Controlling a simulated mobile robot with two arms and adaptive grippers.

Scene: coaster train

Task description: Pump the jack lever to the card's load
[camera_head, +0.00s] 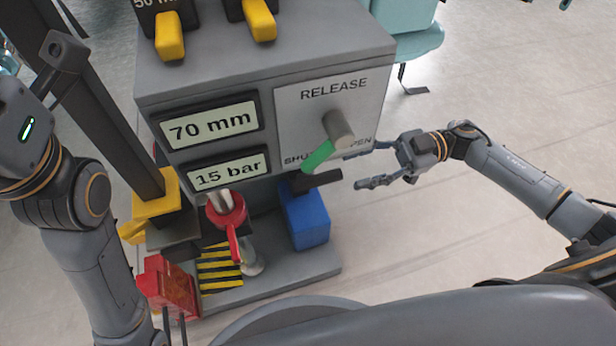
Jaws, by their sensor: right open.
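A dark lever bar (105,90) slopes from the top left down to a yellow socket (156,208) beside the grey console (200,80); I take it for the jack lever. The console's displays read 70 mm (210,125) and 15 bar (229,172). On the RELEASE panel (300,105), a green-handled lever (317,157) points down-left toward SHUT. My right gripper (366,164) is open and empty, just right of the green handle and apart from it. No load card is readable.
A red fitting (227,210), a blue block (306,218) with a dark top and a yellow-black striped plate (218,268) sit below the displays. A red block (168,287) is at lower left. Yellow levers (169,38) (260,20) top the console. Floor at right is mostly clear.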

